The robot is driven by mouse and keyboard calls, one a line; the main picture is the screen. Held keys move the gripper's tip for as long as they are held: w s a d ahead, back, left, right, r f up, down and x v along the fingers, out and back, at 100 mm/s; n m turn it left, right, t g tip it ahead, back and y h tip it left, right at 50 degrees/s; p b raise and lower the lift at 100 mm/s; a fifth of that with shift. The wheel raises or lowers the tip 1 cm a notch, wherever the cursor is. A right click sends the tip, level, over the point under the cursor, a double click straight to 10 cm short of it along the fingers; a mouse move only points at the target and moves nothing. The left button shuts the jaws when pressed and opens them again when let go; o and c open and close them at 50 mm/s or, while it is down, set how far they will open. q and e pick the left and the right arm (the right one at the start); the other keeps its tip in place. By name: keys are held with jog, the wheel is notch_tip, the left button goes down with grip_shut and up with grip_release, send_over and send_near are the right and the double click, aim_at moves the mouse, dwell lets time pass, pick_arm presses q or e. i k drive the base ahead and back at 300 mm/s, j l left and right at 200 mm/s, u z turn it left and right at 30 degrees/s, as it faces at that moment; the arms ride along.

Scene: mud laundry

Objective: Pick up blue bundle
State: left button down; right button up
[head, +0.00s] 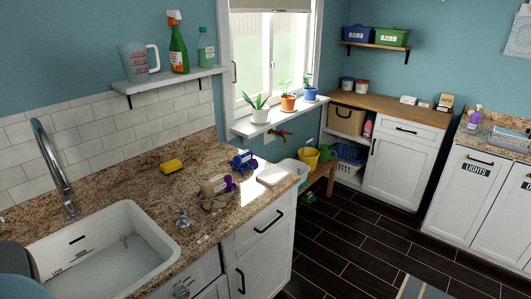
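A small dark blue bundle (243,161) lies on the granite counter (120,185), towards its far right part near the wall. It looks crumpled or tied, but its details are too small to tell. It sits behind a cluster of small items and beside a white flat item. Neither of my grippers shows in the head view, so their openings and their distance from the bundle are hidden.
A white sink (105,255) and a tall faucet (50,165) fill the counter's left. The dark floor (345,245) is mostly clear.

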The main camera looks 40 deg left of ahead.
aim_at(244, 160)
jog(key=i, duration=1.65)
jog(key=i+u, duration=0.1)
jog(key=i, duration=0.65)
jog(key=i+l+u, duration=0.1)
jog(key=i, duration=0.65)
jog(key=i+l+u, duration=0.1)
jog(key=u, duration=1.6)
